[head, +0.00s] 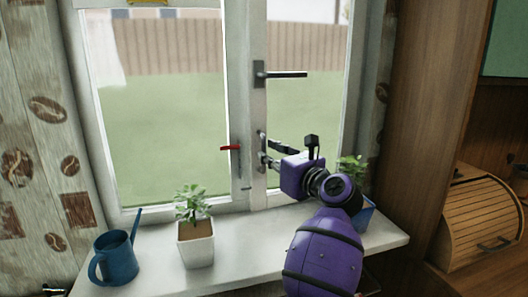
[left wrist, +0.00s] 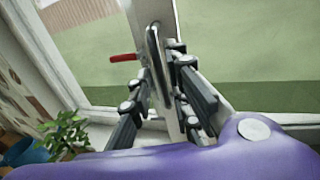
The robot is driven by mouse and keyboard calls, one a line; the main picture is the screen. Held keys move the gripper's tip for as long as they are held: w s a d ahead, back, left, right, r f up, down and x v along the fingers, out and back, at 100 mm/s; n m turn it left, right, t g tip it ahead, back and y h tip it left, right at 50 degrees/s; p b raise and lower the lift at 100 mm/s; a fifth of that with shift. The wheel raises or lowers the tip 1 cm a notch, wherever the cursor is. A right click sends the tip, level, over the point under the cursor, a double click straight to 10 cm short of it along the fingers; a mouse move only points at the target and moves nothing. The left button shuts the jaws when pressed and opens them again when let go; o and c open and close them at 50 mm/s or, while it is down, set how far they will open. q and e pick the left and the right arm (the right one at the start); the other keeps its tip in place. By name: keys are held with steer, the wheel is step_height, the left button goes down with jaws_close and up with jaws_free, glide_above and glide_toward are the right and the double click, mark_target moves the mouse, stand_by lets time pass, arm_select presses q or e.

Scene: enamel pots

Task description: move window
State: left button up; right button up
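The window (head: 165,100) has white frames and glass panes. A dark lever handle (head: 285,74) sits on its middle frame. Below it is a vertical metal pull handle (head: 262,142), which also shows in the left wrist view (left wrist: 157,65). A red-handled latch (head: 230,148) is to its left and shows in the left wrist view (left wrist: 123,58). My left gripper (head: 271,152) is at the pull handle. In the left wrist view its fingers (left wrist: 162,75) are apart, one on each side of the handle; firm contact is not visible. My right gripper is not in view.
The white sill (head: 235,250) holds a blue watering can (head: 117,258), a plant in a white pot (head: 196,243) and a plant in a blue pot (head: 364,214) beside my arm. A wooden cabinet side (head: 430,120) and a wooden bread box (head: 480,215) are at right.

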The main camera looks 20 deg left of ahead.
arm_select(q)
steer(key=shift+x, duration=1.6)
steer(key=shift+c, duration=0.5)
jaws_close()
